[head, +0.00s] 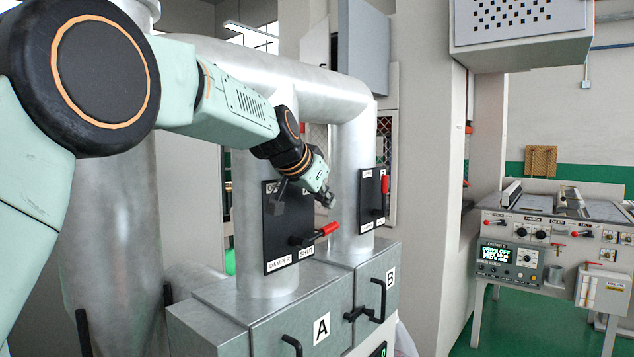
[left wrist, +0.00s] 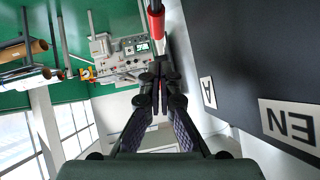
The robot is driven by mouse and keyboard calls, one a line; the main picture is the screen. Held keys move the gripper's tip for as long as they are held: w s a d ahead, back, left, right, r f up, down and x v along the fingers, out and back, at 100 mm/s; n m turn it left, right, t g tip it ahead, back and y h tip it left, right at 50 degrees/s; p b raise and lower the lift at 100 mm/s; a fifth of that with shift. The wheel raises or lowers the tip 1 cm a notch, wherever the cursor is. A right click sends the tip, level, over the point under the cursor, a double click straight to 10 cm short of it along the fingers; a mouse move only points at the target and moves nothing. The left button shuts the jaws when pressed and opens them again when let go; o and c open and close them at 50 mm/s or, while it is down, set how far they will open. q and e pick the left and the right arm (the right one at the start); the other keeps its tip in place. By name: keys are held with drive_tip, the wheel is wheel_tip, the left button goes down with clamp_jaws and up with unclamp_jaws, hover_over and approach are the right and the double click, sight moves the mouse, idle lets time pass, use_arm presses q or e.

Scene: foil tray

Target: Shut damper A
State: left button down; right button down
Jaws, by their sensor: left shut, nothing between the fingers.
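Damper A's black plate (head: 282,228) is on the pipe above the box marked A. Its lever, with a red grip (head: 328,229), points right and slightly up, beside the SHUT label (head: 306,251); the OPEN label at the top is partly hidden. My left gripper (head: 328,201) is shut and empty, a little above the red grip, with a small gap showing. In the left wrist view, the shut fingers (left wrist: 158,84) point toward the red grip (left wrist: 156,26), with the plate (left wrist: 255,50) on the right. My right gripper is not in view.
Damper B's plate (head: 369,215) with an upright red lever (head: 385,185) is just to the right. Black handles (head: 292,345) stick out from the box fronts. A control bench (head: 555,220) stands farther right. Green floor lies open between.

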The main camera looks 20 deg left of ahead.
sight(329, 226)
use_arm(q)
drive_tip(key=shift+w+a+f, duration=0.1)
drive_tip(key=shift+w+f, duration=0.1)
drive_tip(key=shift+f, duration=0.45)
drive_tip(key=shift+w+a+f, duration=0.1)
drive_tip(key=shift+w+f, duration=0.1)
drive_tip(key=shift+f, duration=0.4)
drive_tip(key=shift+s+d+f, duration=0.1)
drive_tip(key=shift+s+f, duration=0.25)
drive_tip(key=shift+f, duration=0.1)
drive_tip(key=shift+w+f, duration=0.45)
drive_tip(key=shift+w, duration=0.15)
drive_tip(key=shift+s+f+b, duration=0.3)
drive_tip(key=shift+f+b, duration=0.1)
drive_tip(key=shift+b, duration=0.25)
drive_tip(key=shift+f, duration=0.2)
drive_tip(key=shift+w+d+f, duration=0.1)
drive_tip(key=shift+w+f, duration=0.15)
drive_tip(key=shift+w, duration=0.1)
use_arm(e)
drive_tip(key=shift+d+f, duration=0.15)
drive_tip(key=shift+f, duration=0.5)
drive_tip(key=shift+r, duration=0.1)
